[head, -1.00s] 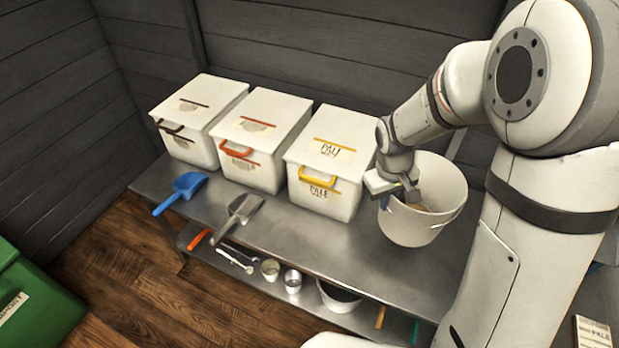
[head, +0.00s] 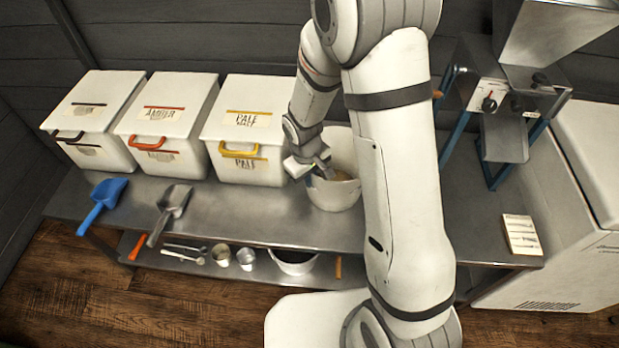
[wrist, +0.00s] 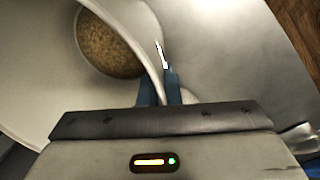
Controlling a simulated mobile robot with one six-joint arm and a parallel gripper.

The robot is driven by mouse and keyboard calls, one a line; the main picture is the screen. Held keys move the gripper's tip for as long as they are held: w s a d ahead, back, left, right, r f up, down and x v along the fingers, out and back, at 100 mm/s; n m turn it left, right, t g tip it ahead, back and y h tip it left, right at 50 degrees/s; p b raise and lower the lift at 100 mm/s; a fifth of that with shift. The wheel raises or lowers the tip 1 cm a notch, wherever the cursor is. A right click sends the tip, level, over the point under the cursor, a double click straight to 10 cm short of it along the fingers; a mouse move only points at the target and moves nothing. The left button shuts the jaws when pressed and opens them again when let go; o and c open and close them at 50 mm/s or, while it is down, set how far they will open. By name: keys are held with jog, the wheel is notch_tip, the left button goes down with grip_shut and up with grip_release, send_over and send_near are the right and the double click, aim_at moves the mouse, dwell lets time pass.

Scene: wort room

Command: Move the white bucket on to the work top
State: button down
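The white bucket (head: 335,194) is at the steel work top (head: 255,220), right of the bin with the yellow handle. My arm hides its right side, and I cannot tell whether its base touches the surface. It looks upright. In the wrist view the bucket (wrist: 45,60) holds tan grain (wrist: 110,48). My gripper (head: 322,172) is at the bucket's near left rim. In the wrist view the blue fingers of my gripper (wrist: 159,88) stand close on either side of the rim, shut on it.
Three lidded bins, black-handled (head: 92,120), red-handled (head: 165,125) and yellow-handled (head: 250,130), stand at the left. A blue scoop (head: 103,203) and grey scoop (head: 168,207) lie in front. A mill (head: 505,110) and a label block (head: 521,235) are at the right. The lower shelf holds small cups.

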jog(key=shift+f, duration=0.2)
jog(key=c, duration=1.6)
grip_release()
jog(key=shift+r, duration=0.1)
jog(key=shift+c, duration=0.2)
notch_tip(320, 180, up, 12)
jog(key=p, duration=0.2)
jog(key=s+d+r+m, duration=0.3)
jog(key=s+d+r, duration=0.2)
jog(key=s, duration=0.3)
jog(key=s+d+r+m+t+y, duration=0.1)
jog(key=s+d+r+m, duration=0.2)
jog(key=s+d+r, duration=0.2)
jog(key=s+r, duration=0.2)
jog(key=s, duration=0.1)
jog(key=shift+r+m, duration=0.25)
jog(key=shift+m, duration=0.15)
